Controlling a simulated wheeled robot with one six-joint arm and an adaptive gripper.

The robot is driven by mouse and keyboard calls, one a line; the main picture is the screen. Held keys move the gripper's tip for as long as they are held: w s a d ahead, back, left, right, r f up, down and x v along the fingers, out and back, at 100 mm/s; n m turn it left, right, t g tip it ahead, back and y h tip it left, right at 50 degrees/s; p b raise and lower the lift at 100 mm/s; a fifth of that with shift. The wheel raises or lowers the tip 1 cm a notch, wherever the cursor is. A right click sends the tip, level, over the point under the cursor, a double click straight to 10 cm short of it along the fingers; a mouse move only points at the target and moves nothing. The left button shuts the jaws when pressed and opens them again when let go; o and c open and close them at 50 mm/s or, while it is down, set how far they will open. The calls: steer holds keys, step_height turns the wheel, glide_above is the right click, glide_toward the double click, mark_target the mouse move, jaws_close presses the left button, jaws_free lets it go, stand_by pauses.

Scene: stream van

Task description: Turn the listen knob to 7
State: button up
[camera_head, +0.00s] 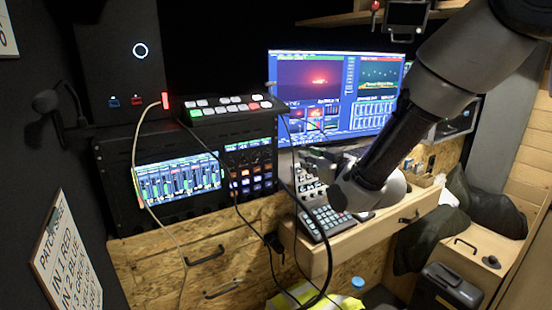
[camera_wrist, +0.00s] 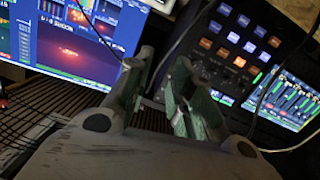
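The listen knob cannot be made out by any label. A dark rack panel (camera_head: 250,168) with lit square buttons and small dark controls along its top sits right of a meter screen. The same panel (camera_wrist: 238,45) shows tilted at the upper right of the wrist view. My gripper (camera_head: 312,158) is in front of and to the right of this panel, above the desk. In the wrist view its two fingers (camera_wrist: 165,62) stand apart with an empty gap between them. Nothing is held.
A switcher with buttons (camera_head: 225,107) sits on the rack. A monitor (camera_head: 335,95) stands behind my arm. A mixer (camera_head: 308,180) and a keypad (camera_head: 328,220) lie under my gripper. Loose cables (camera_head: 212,160) hang across the rack front.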

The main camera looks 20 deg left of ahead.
steer(key=n+y, duration=0.1)
steer(key=y, duration=0.1)
glide_toward(270, 156)
steer(key=x, duration=0.7)
steer(key=shift+w+a, duration=0.35)
steer(key=shift+a, duration=0.05)
steer(key=shift+c, duration=0.2)
jaws_close()
